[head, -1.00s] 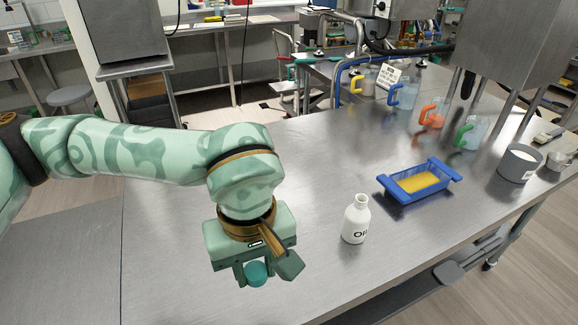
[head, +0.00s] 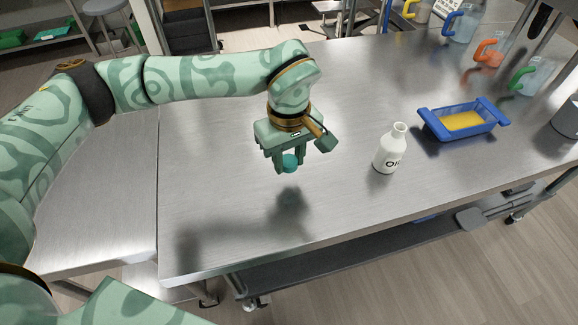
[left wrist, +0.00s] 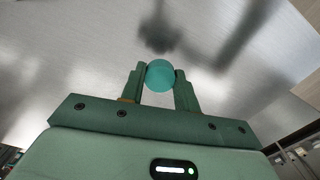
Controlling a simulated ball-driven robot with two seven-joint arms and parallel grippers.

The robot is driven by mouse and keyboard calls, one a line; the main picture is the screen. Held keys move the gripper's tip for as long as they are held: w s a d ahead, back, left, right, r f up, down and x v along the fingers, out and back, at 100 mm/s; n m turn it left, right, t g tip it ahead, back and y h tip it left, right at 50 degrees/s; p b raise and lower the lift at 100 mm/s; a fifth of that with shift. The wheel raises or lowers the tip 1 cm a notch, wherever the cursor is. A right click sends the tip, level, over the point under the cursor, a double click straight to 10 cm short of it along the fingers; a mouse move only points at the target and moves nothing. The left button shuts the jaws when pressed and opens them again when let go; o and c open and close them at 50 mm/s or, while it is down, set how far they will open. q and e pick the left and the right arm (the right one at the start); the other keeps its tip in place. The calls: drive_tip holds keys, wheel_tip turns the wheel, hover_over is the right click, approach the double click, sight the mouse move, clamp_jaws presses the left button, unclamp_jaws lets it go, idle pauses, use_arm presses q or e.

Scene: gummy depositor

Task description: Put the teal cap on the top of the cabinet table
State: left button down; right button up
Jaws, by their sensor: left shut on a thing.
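The teal cap (head: 290,163) is held between the fingers of my left gripper (head: 290,166), above the steel table (head: 240,220). In the left wrist view the round teal cap (left wrist: 160,75) sits between the two fingertips, with the steel surface beyond it. A shadow lies on the table below the gripper. An open white bottle (head: 390,150) with black lettering stands upright to the right of my left gripper, apart from it. My right gripper is not in view.
A blue tray (head: 432,122) with yellow contents stands right of the bottle. Jugs with orange (head: 489,52) and green (head: 523,78) handles stand behind it. The table's front and left middle are clear. Another steel surface (head: 110,190) adjoins at the left.

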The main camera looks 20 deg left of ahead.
sight(288, 179)
use_arm(q)
wheel_tip(288, 179, down, 3)
drive_tip(key=shift+w+a+f+b, duration=0.1)
drive_tip(key=shift+b, duration=0.4)
drive_tip(key=shift+f, duration=0.35)
drive_tip(key=shift+w+r, duration=0.1)
drive_tip(key=shift+w, duration=0.05)
drive_tip(key=shift+f, duration=0.55)
drive_tip(key=c, duration=1)
unclamp_jaws()
drive_tip(key=shift+c, duration=0.2)
drive_tip(key=shift+r, duration=0.1)
wheel_tip(288, 179, up, 13)
drive_tip(key=p, duration=0.3)
